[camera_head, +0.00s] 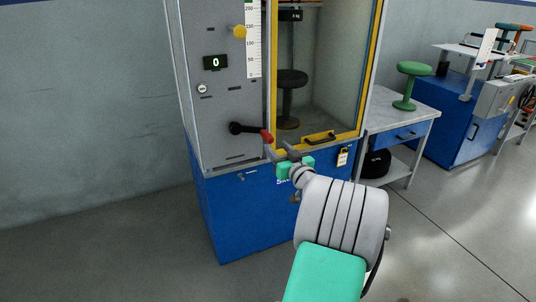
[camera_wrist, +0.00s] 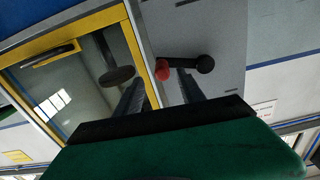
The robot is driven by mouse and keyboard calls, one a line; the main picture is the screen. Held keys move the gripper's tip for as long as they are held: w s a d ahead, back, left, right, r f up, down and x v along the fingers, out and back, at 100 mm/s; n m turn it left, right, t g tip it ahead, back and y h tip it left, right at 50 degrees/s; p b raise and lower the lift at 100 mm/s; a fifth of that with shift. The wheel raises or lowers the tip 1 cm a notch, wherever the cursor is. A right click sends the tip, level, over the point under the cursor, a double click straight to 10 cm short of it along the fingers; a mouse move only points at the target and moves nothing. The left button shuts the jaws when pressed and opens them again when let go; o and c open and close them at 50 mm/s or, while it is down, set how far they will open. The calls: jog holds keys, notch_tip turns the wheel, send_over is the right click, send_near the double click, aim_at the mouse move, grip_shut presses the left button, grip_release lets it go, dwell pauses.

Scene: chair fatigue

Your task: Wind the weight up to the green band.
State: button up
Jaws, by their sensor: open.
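The test machine's grey panel (camera_head: 218,105) carries a black crank (camera_head: 236,128) with a red handle knob (camera_head: 267,137). The crank arm points right, and the knob also shows in the wrist view (camera_wrist: 162,72). My gripper (camera_head: 279,150) is open just below and in front of the knob. In the wrist view the knob lies between the two fingertips, with no visible contact. A dark weight (camera_head: 290,15) hangs at the top of the cabinet above a black stool (camera_head: 292,80). The white scale (camera_head: 253,45) is cut off at the top.
A display (camera_head: 215,63) reads 0. A yellow knob (camera_head: 239,31) sits beside the scale. The yellow-framed door (camera_head: 320,143) is right of the crank, with a black handle low on it. A side table (camera_head: 400,118) with a green stool (camera_head: 411,85) stands further right. Floor at left is clear.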

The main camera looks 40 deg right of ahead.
aim_at(271, 141)
jog(key=b+x, duration=0.1)
jog(key=x, duration=0.6)
jog(key=shift+w+a+r, duration=0.1)
jog(key=shift+w+r, duration=0.05)
jog(key=shift+w, duration=0.15)
jog(key=shift+c, duration=0.5)
grip_shut()
dwell(0.4)
